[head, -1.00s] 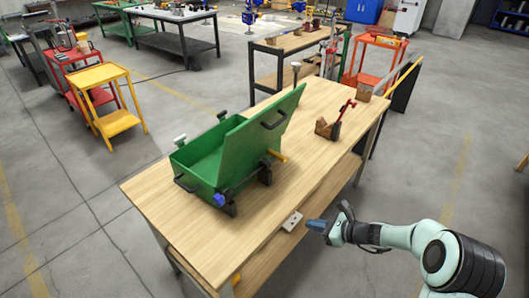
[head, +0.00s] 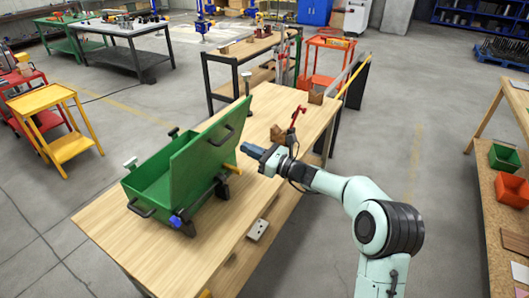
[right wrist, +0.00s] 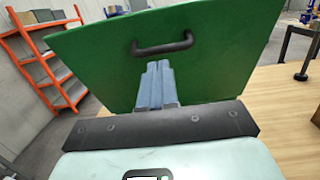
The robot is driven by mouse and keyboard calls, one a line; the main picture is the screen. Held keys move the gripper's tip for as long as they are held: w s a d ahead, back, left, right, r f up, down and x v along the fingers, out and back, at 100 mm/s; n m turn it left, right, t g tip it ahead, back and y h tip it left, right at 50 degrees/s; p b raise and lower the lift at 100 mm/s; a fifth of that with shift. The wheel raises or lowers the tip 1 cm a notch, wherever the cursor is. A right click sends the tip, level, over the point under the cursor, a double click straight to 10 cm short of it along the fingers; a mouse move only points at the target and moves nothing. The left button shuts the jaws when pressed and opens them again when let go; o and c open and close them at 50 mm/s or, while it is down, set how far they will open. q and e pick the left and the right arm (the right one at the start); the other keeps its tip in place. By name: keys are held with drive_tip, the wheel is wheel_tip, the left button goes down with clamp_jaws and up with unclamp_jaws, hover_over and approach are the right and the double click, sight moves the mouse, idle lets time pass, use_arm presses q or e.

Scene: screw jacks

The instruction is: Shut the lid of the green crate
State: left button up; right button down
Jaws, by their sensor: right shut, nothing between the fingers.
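The green crate (head: 150,187) stands on the wooden table (head: 215,245), with its lid (head: 203,158) raised and leaning slightly back. The crate's inside shows open in the head view. The lid's outer face fills much of the right wrist view (right wrist: 230,50), with a dark handle (right wrist: 162,45) on it. My right gripper (head: 250,150) is shut and empty, to the right of the lid. In the right wrist view its fingers (right wrist: 157,75) point at the lid's outer face just below the handle; I cannot tell whether they touch it. My left gripper is not in view.
A wooden block with a red-handled clamp (head: 295,122) stands on the table behind my right gripper. A dark post (head: 247,84) stands near the far edge. A bench with small bins (head: 505,158) stands at the far right.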

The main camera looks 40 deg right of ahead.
sight(227, 139)
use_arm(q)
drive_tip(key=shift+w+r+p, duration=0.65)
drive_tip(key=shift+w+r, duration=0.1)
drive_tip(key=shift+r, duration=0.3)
use_arm(e)
drive_tip(key=x, duration=0.5)
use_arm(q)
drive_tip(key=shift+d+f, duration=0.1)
use_arm(e)
drive_tip(key=shift+a, duration=0.15)
